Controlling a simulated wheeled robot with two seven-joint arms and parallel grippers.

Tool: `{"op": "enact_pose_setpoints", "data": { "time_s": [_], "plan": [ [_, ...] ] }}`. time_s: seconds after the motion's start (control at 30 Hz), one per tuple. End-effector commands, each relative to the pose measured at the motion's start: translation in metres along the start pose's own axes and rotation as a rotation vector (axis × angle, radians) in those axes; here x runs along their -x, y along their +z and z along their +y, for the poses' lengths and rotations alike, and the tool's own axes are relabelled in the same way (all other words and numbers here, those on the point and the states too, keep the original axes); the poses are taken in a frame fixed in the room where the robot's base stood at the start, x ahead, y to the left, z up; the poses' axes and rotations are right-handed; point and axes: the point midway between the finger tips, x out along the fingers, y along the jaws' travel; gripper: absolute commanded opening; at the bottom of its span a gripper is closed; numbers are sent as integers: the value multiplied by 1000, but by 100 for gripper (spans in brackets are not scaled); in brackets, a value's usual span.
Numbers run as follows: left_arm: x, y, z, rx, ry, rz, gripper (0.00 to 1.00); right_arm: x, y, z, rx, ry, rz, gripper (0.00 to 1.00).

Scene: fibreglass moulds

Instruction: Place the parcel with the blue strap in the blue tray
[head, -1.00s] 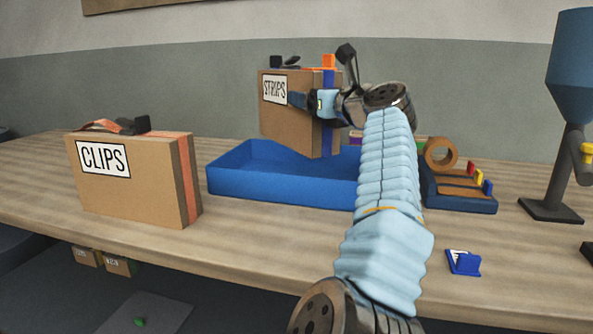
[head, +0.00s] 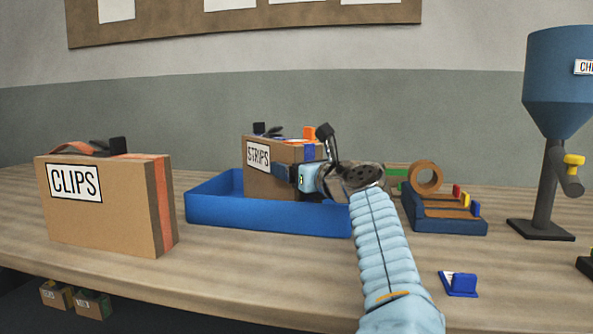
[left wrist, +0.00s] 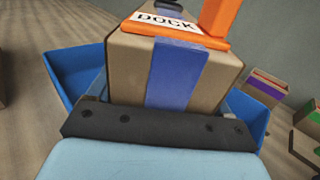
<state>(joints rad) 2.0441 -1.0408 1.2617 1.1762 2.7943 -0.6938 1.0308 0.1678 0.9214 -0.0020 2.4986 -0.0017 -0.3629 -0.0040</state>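The parcel with the blue strap (head: 272,182), a cardboard box labelled STRIPS, stands upright within the blue tray (head: 265,215). The tray's front wall hides its bottom, so I cannot tell whether it touches the floor. My left gripper (head: 287,170) is shut on the parcel from the right. In the left wrist view, the parcel (left wrist: 125,65) fills the space in front of the gripper (left wrist: 155,125), with the blue strap down its middle and an orange piece marked DOCK on top. The blue tray (left wrist: 78,68) shows on both sides there. My right gripper is not in view.
A CLIPS parcel with an orange strap (head: 105,215) stands left of the tray. Right of it are a rack (head: 447,222) with a tape roll (head: 425,178), a blue hopper on a stand (head: 562,90) and a small blue holder (head: 461,284). The front tabletop is mostly clear.

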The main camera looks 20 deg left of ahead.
Motion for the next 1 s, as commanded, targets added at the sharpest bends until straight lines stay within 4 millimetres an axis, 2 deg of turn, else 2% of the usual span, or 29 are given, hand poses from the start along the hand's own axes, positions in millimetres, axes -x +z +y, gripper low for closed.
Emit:
{"op": "enact_pose_setpoints", "data": {
  "time_s": [0.03, 0.13, 0.37, 0.47, 0.57, 0.8, 1.0],
  "plan": [
    [0, 0, 0, 0, 0, 1, 87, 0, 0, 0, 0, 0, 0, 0],
    [0, 0, 0, 0, 0, 0, 100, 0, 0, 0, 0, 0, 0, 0],
    [1, 0, 0, 0, -1, 0, 100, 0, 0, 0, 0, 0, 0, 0],
    [10, 0, -1, 1, -3, 1, 100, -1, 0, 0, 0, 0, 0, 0],
    [28, -1, -1, 1, -4, 0, 100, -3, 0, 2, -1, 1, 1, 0],
    [84, 0, -1, 1, -5, 0, 100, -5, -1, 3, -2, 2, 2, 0],
    [113, 0, 0, 0, -1, 2, 100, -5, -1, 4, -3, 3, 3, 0]
  ]
}}
